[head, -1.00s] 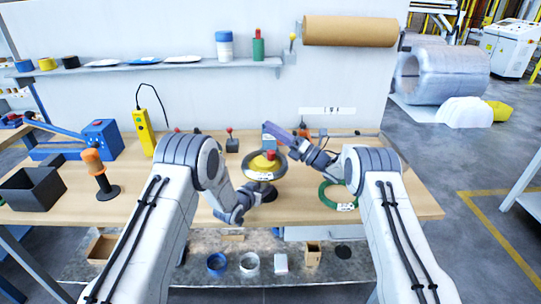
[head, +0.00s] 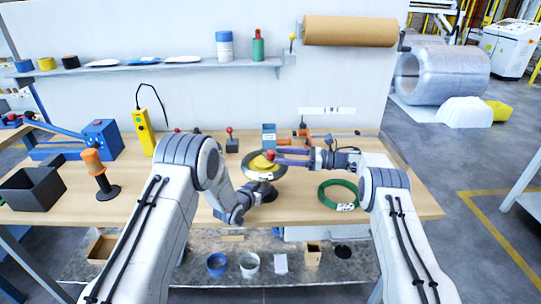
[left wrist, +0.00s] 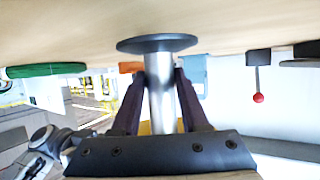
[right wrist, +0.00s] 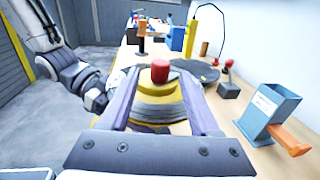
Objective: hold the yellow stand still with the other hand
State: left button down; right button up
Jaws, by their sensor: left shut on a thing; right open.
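The yellow stand (head: 259,162) has a red knob on top, a grey coil (head: 262,175) around its yellow top and a silver post on a dark round base. The post (left wrist: 161,105) shows upside down in the left wrist view, with the base (left wrist: 157,43) on the table. My left gripper (head: 262,192) is shut on this post, below the coil. My right gripper (head: 283,157) is open and level with the stand's top.
A green coil (head: 338,195) lies on the table at right. A blue holder (head: 269,138) and an orange-handled tool (right wrist: 290,140) stand behind the stand. A yellow pendant (head: 144,132), an orange-handled tool (head: 98,170) and a dark bin (head: 32,188) are at left.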

aim_at(271, 152)
jog(key=shift+w+a, duration=0.2)
jog(key=shift+a, duration=0.9)
jog(key=shift+w+a, duration=0.2)
jog(key=shift+a, duration=0.85)
grip_shut()
jog(key=shift+r+m+t, duration=0.15)
jog(key=shift+m+t, duration=0.35)
jog(key=shift+t, duration=0.2)
jog(key=m+t+h, duration=0.1)
jog(key=m+t, duration=0.1)
jog(key=m+t+h, duration=0.1)
jog(key=t, duration=0.2)
jog(key=shift+a+m+h, duration=0.1)
jog(key=shift+m+h, duration=0.3)
jog(key=shift+m+t+h, duration=2.2)
jog(key=shift+t+h, duration=0.3)
jog(key=shift+t, duration=0.2)
